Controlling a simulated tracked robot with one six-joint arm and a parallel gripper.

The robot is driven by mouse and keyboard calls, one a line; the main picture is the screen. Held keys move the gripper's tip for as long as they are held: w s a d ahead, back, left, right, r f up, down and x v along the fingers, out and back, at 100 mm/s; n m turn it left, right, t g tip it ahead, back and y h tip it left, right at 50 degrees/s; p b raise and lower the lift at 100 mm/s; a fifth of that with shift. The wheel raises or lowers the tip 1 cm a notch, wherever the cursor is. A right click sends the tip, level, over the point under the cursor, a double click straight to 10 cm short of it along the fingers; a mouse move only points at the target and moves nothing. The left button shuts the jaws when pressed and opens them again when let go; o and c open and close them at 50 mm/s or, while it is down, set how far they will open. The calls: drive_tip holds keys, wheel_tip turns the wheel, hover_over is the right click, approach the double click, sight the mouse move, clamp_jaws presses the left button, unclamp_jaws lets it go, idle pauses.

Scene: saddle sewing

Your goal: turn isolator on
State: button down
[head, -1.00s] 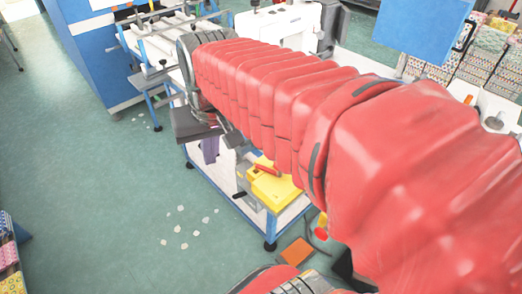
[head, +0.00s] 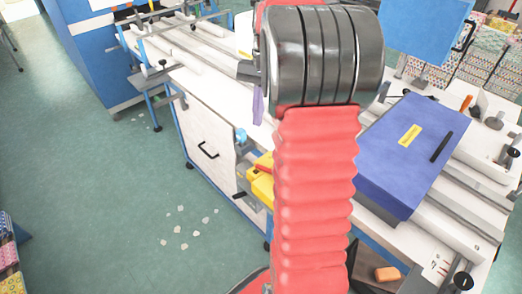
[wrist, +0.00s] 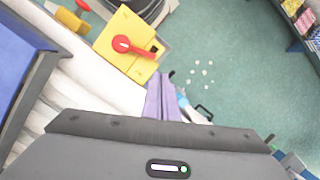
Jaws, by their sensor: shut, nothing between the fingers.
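The isolator is a yellow box (wrist: 128,66) with a red rotary handle (wrist: 122,43), at the upper middle of the wrist view. The handle's arm points to the right and slightly down. In the head view the yellow box (head: 259,190) sits on the side of the white bench, partly hidden behind my red-sleeved arm. My gripper (wrist: 160,125) fills the bottom of the wrist view as a grey body with a dark front edge. It is shut and empty, apart from the isolator.
A blue-purple box (head: 415,150) lies on the bench right of my arm. White scraps (head: 182,228) lie on the open green floor at left.

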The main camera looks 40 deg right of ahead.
drive_tip(key=d+f+m+y, duration=0.1)
drive_tip(key=d+f+m, duration=0.1)
drive_tip(key=d+f, duration=0.2)
drive_tip(key=d, duration=0.3)
drive_tip(key=shift+s+d+f+g+y, duration=0.25)
drive_tip(key=shift+s+d+g+y, duration=0.05)
drive_tip(key=shift+d, duration=0.05)
drive_tip(key=x, duration=0.9)
drive_tip(key=shift+a+f, duration=0.15)
drive_tip(key=shift+f, duration=0.2)
drive_tip(key=a, duration=0.1)
drive_tip(key=s+a, duration=0.1)
drive_tip(key=shift+s+a+f, duration=0.1)
drive_tip(key=shift+a, duration=0.2)
drive_tip(key=shift+s+a, duration=0.2)
drive_tip(key=shift+a, duration=0.4)
